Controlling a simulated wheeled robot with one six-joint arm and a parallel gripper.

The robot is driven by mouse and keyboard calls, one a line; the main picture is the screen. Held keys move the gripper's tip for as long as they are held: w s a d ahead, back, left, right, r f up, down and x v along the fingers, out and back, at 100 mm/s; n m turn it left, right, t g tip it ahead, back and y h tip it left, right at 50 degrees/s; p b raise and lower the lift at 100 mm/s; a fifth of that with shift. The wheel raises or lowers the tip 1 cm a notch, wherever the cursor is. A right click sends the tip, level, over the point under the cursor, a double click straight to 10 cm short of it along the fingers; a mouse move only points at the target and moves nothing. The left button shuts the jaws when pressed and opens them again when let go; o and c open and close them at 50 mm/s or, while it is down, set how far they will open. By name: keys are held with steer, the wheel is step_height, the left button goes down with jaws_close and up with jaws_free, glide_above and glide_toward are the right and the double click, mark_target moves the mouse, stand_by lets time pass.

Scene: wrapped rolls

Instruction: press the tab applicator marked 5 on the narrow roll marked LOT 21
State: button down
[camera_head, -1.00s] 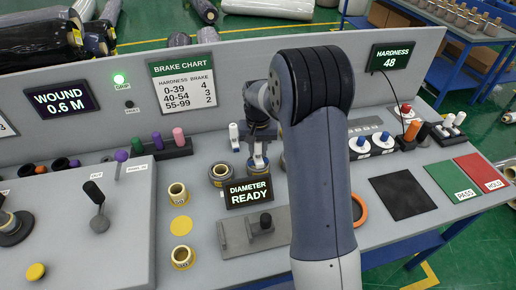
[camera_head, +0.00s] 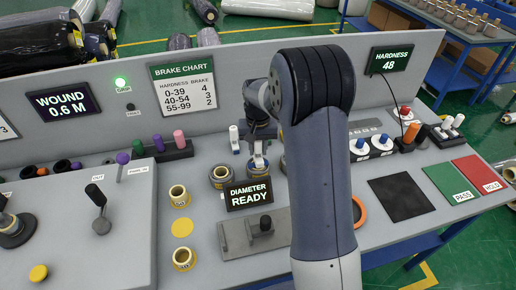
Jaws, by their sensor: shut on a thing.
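My gripper (camera_head: 258,150) points down behind the diameter display and is shut on a small pale piece (camera_head: 259,161), which looks like a tab applicator; its mark cannot be read. The piece is right above or on a small roll (camera_head: 257,173); I cannot tell whether they touch. A wider roll with a dark core (camera_head: 222,177) stands just left of it. A white stick with a blue foot (camera_head: 234,139) stands behind these rolls. No LOT mark is readable, and my arm hides the area to the right.
The diameter display (camera_head: 249,193) reads READY and stands in front of the rolls. Two yellow-cored rolls (camera_head: 178,195) (camera_head: 184,258) stand left. A rack of coloured pegs (camera_head: 172,148) is behind. The black mat (camera_head: 401,196) and green PASS pad (camera_head: 450,182) are bare.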

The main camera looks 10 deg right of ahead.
steer(key=shift+r+p, duration=1.95)
steer(key=shift+r, duration=1.25)
